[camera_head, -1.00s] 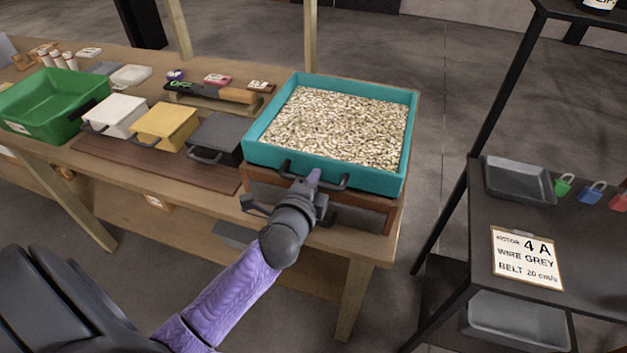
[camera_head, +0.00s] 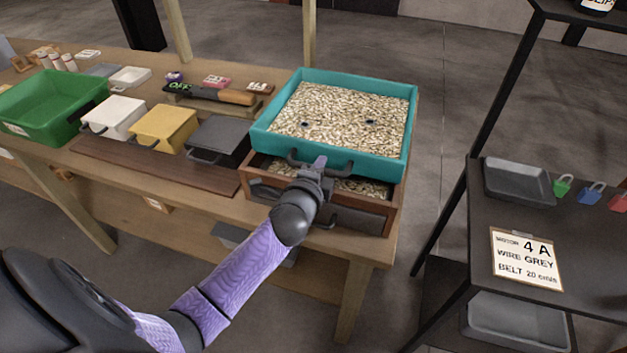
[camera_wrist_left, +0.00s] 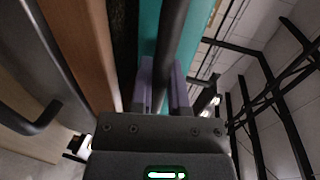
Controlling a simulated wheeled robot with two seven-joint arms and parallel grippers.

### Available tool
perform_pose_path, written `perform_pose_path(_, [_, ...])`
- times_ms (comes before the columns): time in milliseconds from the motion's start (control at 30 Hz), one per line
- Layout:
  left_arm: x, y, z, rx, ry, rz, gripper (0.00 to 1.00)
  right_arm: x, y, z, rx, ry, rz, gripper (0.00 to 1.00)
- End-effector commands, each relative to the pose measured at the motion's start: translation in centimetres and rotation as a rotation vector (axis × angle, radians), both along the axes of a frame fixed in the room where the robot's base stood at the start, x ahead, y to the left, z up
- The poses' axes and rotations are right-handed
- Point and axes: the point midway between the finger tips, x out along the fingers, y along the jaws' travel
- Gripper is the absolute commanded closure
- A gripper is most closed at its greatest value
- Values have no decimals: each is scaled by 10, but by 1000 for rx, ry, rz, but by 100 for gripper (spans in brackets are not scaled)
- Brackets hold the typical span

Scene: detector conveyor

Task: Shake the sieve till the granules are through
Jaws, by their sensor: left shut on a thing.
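The teal sieve (camera_head: 262,140) sits on top of a brown wooden box (camera_head: 258,187) at the table's right end. Its tray is covered with pale granules (camera_head: 340,108), with a couple of small dark spots showing among them. More pale granules (camera_head: 358,187) show inside the box below the sieve's front edge. My left gripper (camera_head: 318,166) is shut on the dark handle at the sieve's front; in the left wrist view its purple fingers (camera_wrist_left: 162,88) close around the dark handle bar beside the teal wall. My right gripper is not in view.
White, yellow and dark lidded boxes (camera_head: 165,125) with handles stand left of the sieve, beside a green bin (camera_head: 45,118). A dark shelf (camera_head: 590,250) with trays, padlocks and a sign stands at right, across a floor gap.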

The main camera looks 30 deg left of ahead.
Motion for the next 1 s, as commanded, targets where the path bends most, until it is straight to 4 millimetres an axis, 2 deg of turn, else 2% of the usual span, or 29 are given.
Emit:
perform_pose_path(133, [17, 4, -2, -1, 3, 0, 100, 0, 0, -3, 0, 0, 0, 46])
perform_pose_path(433, [20, 5, 0, 0, 0, 1, 100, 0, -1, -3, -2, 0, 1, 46])
perform_pose_path(467, [20, 5, 0, 0, 0, 1, 76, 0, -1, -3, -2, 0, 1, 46])
perform_pose_path(600, [20, 5, 0, 0, 0, 1, 46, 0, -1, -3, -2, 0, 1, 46])
perform_pose_path(867, [19, 5, 0, 0, 1, 1, 46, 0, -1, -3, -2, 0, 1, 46])
perform_pose_path(1000, [7, 2, 3, -1, 2, 0, 46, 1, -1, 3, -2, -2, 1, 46])
